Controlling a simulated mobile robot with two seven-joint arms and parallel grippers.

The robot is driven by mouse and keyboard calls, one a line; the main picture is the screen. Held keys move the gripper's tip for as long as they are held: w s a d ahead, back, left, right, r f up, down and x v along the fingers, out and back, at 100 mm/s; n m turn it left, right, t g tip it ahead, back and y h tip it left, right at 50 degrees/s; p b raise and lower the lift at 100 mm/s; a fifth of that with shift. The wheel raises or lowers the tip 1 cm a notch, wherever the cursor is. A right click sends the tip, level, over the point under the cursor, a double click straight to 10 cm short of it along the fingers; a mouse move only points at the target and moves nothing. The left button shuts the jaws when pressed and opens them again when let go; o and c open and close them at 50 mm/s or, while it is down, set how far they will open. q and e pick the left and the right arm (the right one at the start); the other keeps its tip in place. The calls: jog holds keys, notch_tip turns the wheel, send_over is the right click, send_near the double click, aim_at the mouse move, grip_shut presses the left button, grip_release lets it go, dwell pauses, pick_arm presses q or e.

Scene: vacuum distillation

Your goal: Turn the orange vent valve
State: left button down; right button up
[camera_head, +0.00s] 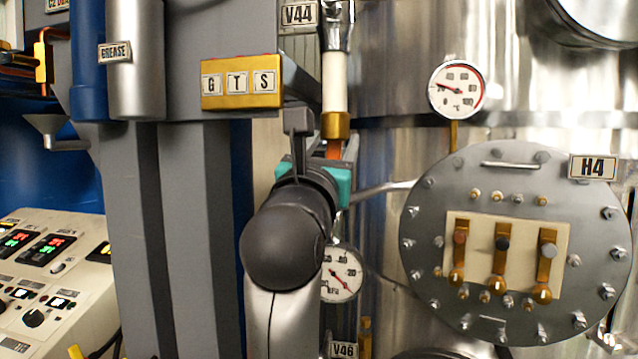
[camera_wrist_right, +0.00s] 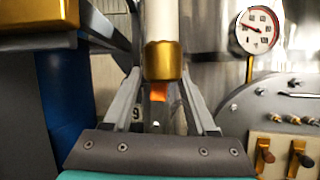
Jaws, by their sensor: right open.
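The orange vent valve shows as a small orange patch (camera_head: 334,149) just under a brass collar (camera_head: 335,125) on a white vertical pipe in the head view. In the right wrist view the orange part (camera_wrist_right: 158,91) lies between the fingers, below the collar. My right gripper (camera_wrist_right: 161,80) is open, one finger on each side of the pipe line. Whether a finger touches the valve I cannot tell. In the head view my right wrist and gripper (camera_head: 322,146) hide most of the valve. My left gripper is not in view.
A yellow block marked G T S (camera_head: 241,95) juts out close to the left of the gripper. A gauge (camera_head: 342,274) sits behind my arm. A round flange with handles (camera_head: 510,245), labelled H4, and a dial (camera_head: 456,90) stand right. A control panel (camera_head: 45,270) is lower left.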

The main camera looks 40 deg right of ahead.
jog(key=b+v, duration=0.2)
jog(key=v, duration=0.7)
jog(key=shift+s+a+f+b, duration=0.2)
jog(key=shift+a+b, duration=0.05)
jog(key=shift+b, duration=0.05)
